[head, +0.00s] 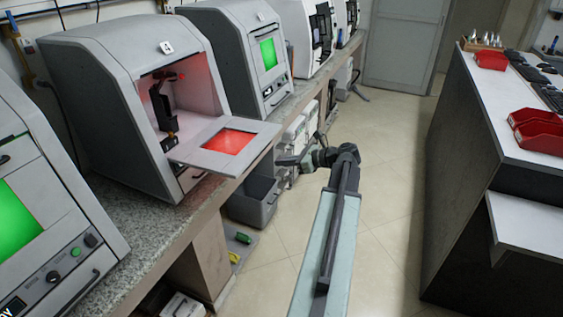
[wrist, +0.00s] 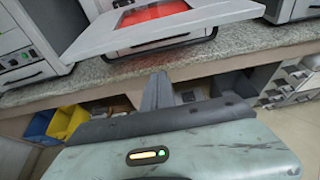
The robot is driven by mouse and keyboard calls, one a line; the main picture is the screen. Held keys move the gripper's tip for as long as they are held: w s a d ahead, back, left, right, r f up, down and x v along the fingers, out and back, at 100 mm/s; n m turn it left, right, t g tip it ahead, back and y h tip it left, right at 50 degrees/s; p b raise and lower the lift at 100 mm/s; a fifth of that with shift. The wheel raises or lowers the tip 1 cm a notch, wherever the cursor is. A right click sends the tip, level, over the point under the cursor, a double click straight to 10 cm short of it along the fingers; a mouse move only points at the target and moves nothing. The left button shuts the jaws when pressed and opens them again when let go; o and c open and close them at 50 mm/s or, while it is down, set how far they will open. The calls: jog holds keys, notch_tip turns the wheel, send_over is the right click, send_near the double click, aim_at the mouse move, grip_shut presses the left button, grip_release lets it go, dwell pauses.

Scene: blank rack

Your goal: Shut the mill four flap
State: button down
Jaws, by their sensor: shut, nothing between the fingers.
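The mill with a small numbered tag, which looks like a 4, is a grey machine (head: 125,95) on the counter, second from the left in the head view. Its flap (head: 225,141) hangs open, folded down to about level, with a red-lit window, and juts out past the counter edge. The chamber behind it is open and glows red. The flap also crosses the top of the wrist view (wrist: 185,30). My gripper (head: 282,161) is beside the flap's outer edge and seems lower than it, apart from it. In the wrist view its fingers (wrist: 157,84) are shut and empty, pointing at the counter front.
Neighbouring mills with green windows stand left (head: 30,205) and right (head: 235,50). The granite counter edge (head: 150,235) runs below the flap. A grey bin (head: 253,200) and boxes sit under the counter. A dark island with red trays (head: 540,135) stands right. The floor aisle between is clear.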

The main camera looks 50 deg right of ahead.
jog(key=b+x, duration=0.2)
jog(key=x, duration=0.4)
jog(key=r+p, duration=0.2)
jog(key=p, duration=0.1)
jog(key=r+p, duration=0.1)
jog(key=r, duration=0.1)
jog(key=shift+w+a, duration=0.15)
jog(key=shift+w, duration=0.15)
